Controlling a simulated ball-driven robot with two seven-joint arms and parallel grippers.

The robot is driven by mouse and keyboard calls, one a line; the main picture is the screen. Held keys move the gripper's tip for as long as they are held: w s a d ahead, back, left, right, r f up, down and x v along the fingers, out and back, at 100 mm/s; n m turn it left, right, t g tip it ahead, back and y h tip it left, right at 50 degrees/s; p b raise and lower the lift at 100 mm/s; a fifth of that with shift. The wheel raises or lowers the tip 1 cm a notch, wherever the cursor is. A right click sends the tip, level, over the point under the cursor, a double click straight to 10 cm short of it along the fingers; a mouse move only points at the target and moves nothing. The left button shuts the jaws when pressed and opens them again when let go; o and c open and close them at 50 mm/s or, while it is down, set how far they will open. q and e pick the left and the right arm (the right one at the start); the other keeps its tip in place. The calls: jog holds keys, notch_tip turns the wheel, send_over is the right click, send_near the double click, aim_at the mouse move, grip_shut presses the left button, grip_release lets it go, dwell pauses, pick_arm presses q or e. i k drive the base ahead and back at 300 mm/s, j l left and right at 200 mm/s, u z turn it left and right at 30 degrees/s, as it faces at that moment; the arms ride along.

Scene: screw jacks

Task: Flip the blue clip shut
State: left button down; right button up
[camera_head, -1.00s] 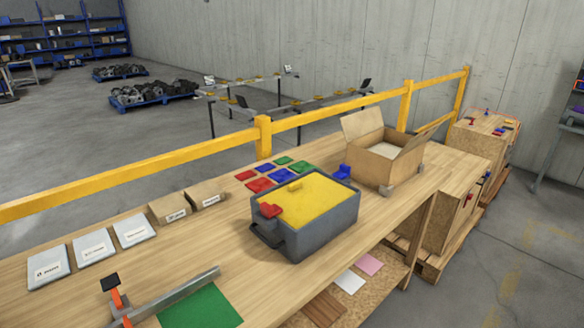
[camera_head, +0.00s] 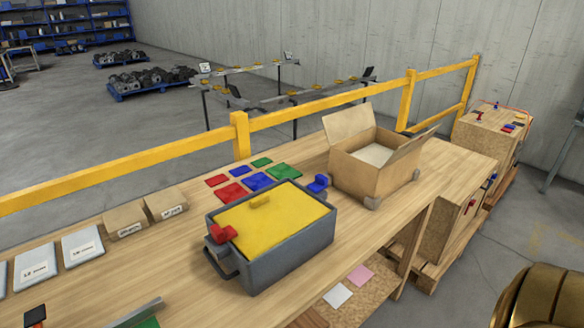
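The blue clip (camera_head: 317,184) is at the far right end of a grey box (camera_head: 285,262) on the wooden workbench. It stands up at the box's rim, tilted outward from the yellow lid (camera_head: 272,218). Its lower part is hidden behind the box edge. A red clip (camera_head: 222,233) sits at the box's left end, above a dark handle. The lid lies flat on the box and has a small yellow knob. Neither of my grippers is in view.
An open cardboard box (camera_head: 376,176) stands close behind the blue clip, to its right. Red, blue and green mats (camera_head: 258,181) lie behind the grey box. A yellow rail (camera_head: 240,135) runs along the bench's far side. Bare bench top lies right of the grey box.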

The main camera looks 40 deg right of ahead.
aim_at(320, 184)
jog(key=l+u, duration=0.15)
jog(key=l, duration=0.8)
jog(key=l+u, duration=0.15)
jog(key=l, duration=0.85)
jog(key=l+u, duration=0.15)
jog(key=l, duration=0.8)
jog(key=l+u, duration=0.15)
jog(key=l, duration=0.8)
jog(key=k, duration=0.05)
